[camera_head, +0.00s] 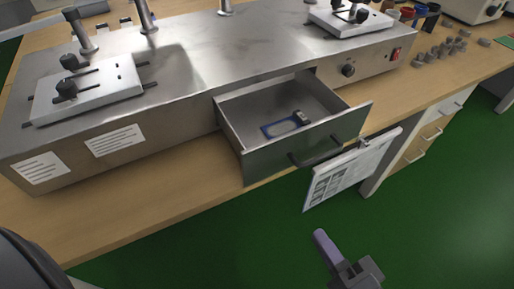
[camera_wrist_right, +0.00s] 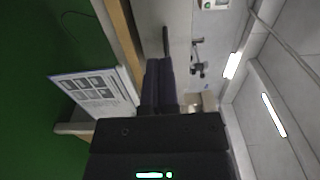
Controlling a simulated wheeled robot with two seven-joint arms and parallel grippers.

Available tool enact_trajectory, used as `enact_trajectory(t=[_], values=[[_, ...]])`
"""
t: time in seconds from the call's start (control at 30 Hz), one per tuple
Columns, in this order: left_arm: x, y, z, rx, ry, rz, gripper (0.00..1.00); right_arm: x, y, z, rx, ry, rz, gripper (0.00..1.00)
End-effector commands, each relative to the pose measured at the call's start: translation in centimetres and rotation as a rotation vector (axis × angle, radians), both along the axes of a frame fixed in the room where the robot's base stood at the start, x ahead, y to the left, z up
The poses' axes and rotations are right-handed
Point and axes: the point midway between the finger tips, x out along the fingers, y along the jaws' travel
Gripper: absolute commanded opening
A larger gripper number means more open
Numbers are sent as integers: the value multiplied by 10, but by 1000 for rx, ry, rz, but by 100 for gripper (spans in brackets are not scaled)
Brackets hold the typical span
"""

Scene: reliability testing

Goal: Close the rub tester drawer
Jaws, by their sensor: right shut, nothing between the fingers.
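The rub tester (camera_head: 190,62) is a long metal machine on the wooden bench. Its drawer (camera_head: 262,160) is pulled out towards me, and a small blue item with a dark part (camera_head: 287,124) lies inside. The dark handle (camera_head: 318,152) is on the drawer's front face. My right gripper (camera_head: 320,236) is shut and empty, below and in front of the drawer, apart from it, over the green floor. In the right wrist view its dark fingers (camera_wrist_right: 158,65) are together, with a dark bar, likely the handle (camera_wrist_right: 166,40), beyond them. My left gripper is not in view.
A printed sheet (camera_head: 352,168) hangs at the bench's front edge, just right of the drawer; it also shows in the right wrist view (camera_wrist_right: 97,92). A drawer cabinet (camera_head: 428,137) stands farther right. Several small grey weights (camera_head: 447,47) lie on the bench. The floor in front is clear.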

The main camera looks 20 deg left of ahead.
Motion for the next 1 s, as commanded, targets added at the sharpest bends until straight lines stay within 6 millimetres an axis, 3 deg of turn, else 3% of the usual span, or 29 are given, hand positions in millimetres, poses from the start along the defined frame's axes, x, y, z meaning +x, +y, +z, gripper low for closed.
enact_trajectory(t=[0.17,0.47,0.7,1.0], values=[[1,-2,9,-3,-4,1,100,6,12,4,7,2,2,0],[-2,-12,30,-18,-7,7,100,46,63,4,6,1,5,0],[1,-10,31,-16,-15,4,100,74,99,1,5,3,5,0],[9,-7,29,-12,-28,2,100,84,112,-1,2,4,5,0]])
